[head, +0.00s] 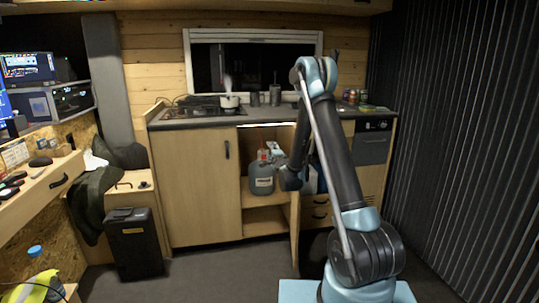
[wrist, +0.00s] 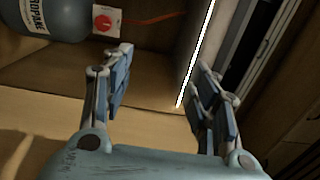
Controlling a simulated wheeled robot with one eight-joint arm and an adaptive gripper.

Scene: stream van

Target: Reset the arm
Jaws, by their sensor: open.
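My arm rises from its base in the head view and bends down at the elbow toward an open cupboard. Its end hangs at the cupboard's right side, where I cannot make out the fingers. In the wrist view my gripper (wrist: 165,85) is open, its two fingers wide apart with nothing between them. A grey bottle labelled propane (wrist: 50,18) is beyond the left finger, apart from it. The bottle (head: 262,178) stands on the cupboard shelf in the head view.
The counter (head: 215,118) above the cupboard holds a pot (head: 230,101) and a hob. A bright strip (wrist: 196,55) runs near the right finger. A black case (head: 134,243) stands on the floor at left. The floor between it and my base is clear.

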